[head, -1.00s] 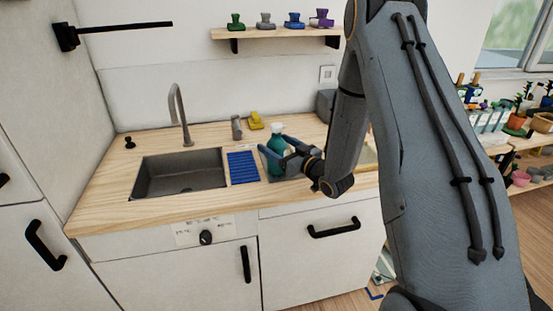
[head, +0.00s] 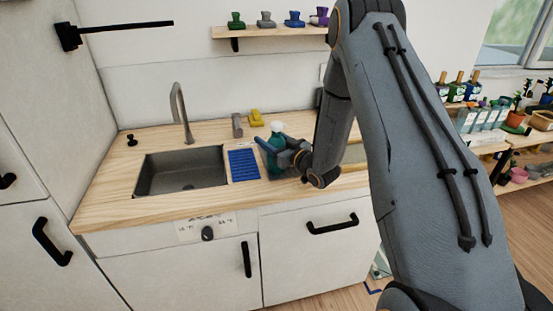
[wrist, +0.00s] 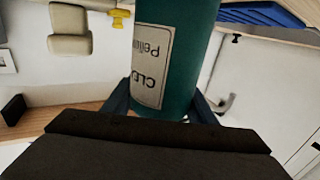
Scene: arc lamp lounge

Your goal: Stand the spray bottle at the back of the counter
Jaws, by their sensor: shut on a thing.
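The spray bottle (head: 277,150) is teal with a pale top. It is upright at the counter, right of the blue ribbed mat (head: 243,164). My gripper (head: 272,152) is shut on it from the right. In the wrist view the bottle (wrist: 178,60) fills the middle between my fingers, with a pale label whose lettering appears upside down. The wooden counter (head: 110,185) runs along the wall. Whether the bottle's base touches the surface below is hidden by my gripper.
A grey item (head: 237,126) and a yellow item (head: 257,118) stand at the back of the counter. The sink (head: 180,172) and faucet (head: 181,112) are to the left. A shelf (head: 275,32) with several coloured items hangs above. Some counter between mat and back items is clear.

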